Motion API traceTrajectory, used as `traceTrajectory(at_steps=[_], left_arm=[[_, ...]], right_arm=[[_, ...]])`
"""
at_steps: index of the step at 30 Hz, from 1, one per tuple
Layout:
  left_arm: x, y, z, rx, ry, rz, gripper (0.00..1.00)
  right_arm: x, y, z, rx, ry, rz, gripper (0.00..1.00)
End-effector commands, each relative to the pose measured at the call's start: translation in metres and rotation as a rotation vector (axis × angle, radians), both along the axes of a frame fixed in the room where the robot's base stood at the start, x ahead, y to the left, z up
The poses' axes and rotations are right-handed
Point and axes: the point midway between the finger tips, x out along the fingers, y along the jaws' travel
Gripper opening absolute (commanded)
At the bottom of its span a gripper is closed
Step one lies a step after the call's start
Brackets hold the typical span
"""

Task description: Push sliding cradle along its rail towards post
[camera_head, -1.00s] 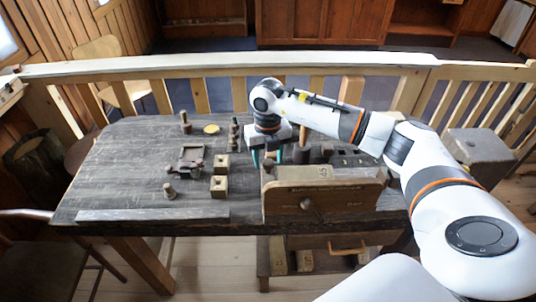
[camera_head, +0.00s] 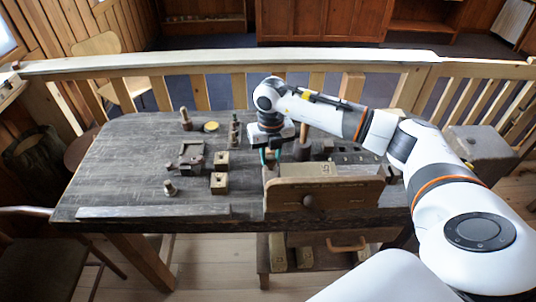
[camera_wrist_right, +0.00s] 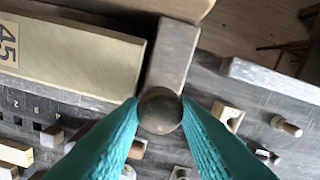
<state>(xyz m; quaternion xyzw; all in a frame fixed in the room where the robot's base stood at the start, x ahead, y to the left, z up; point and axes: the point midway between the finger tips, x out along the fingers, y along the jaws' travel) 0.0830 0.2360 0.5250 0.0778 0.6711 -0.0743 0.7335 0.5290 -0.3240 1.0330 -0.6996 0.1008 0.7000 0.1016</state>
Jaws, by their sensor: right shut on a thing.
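My right gripper (camera_wrist_right: 160,118) has its teal fingers shut on a dark round-topped knob (camera_wrist_right: 160,110). The knob is at the near end of a grey-brown bar (camera_wrist_right: 172,55) beside a pale box marked 45 (camera_wrist_right: 70,50). I cannot tell whether knob and bar are the sliding cradle and its rail. In the head view the right gripper (camera_head: 268,158) points down at the left end of the pale box (camera_head: 322,170). A dark upright post (camera_head: 302,148) stands behind the box; whether it is the task's post is unclear. My left gripper is not in view.
Left of the gripper are two wooden blocks with holes (camera_head: 220,183), a squarish fixture (camera_head: 191,157) and a small turned peg (camera_head: 170,188). A slender dark spindle (camera_head: 234,132) stands behind. A curved wooden front board (camera_head: 330,194) is near the table's front edge. The table's left is clear.

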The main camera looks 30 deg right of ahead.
Motion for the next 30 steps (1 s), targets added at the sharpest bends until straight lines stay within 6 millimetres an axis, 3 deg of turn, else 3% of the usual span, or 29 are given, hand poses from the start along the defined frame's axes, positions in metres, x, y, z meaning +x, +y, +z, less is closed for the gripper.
traceTrajectory(at_steps=[18,24,30], left_arm=[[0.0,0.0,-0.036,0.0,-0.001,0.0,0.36],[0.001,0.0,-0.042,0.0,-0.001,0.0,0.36],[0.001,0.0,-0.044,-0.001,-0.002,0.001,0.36]], right_arm=[[-0.062,-0.104,-0.002,-0.008,0.0,-0.007,0.0],[-0.073,-0.122,0.0,-0.007,0.0,-0.004,0.0],[-0.077,-0.128,0.001,-0.005,0.0,-0.004,0.0]])
